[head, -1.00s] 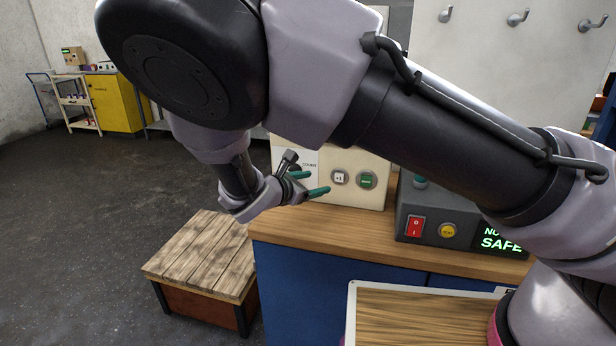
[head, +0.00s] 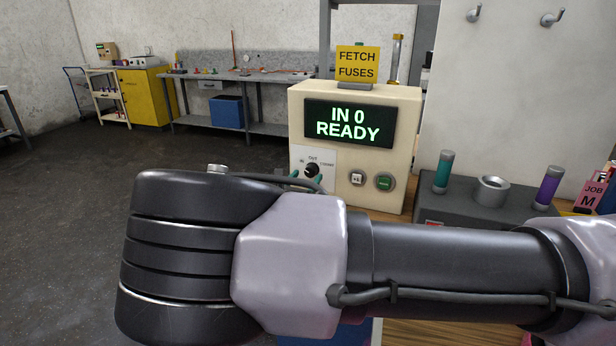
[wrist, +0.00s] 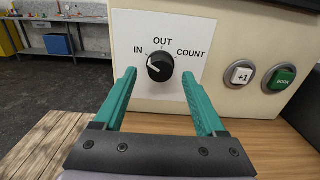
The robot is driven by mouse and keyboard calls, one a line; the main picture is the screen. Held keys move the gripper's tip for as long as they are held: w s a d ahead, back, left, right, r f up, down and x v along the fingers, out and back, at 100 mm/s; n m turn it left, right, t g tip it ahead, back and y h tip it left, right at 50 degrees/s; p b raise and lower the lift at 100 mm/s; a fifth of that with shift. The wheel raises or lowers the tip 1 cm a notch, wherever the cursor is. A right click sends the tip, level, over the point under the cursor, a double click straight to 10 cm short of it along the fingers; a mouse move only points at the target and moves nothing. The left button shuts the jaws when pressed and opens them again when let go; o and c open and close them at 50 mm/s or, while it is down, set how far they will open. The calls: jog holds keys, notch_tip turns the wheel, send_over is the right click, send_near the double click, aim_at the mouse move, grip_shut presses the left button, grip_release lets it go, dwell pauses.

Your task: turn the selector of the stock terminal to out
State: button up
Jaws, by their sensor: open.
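The stock terminal (head: 299,115) is a cream box on the wooden bench; its screen (head: 349,123) reads "IN 0 READY". Its selector (wrist: 160,67) is a round black knob on a white plate marked IN, OUT and COUNT. The white pointer line on the knob points up and left, toward IN. My gripper (wrist: 162,97) is open, with its teal fingers low and to either side of the knob in the wrist view, and nothing between them. In the head view the selector (head: 312,170) shows just above my arm, which hides most of the gripper.
A white "+1" button (wrist: 240,75) and a green button (wrist: 281,78) sit right of the selector. A grey unit (head: 462,199) with a teal and a purple cylinder stands farther right. A slatted wooden stand (wrist: 45,145) is below left. Open floor (head: 60,200) lies left.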

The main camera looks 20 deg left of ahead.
jog(key=shift+w, duration=0.9)
jog(key=shift+d, duration=0.1)
grip_shut()
jog(key=shift+m, duration=0.4)
jog(key=m, duration=0.5)
jog(key=shift+m, duration=0.3)
jog(key=m, duration=0.5)
jog(key=shift+m, duration=0.4)
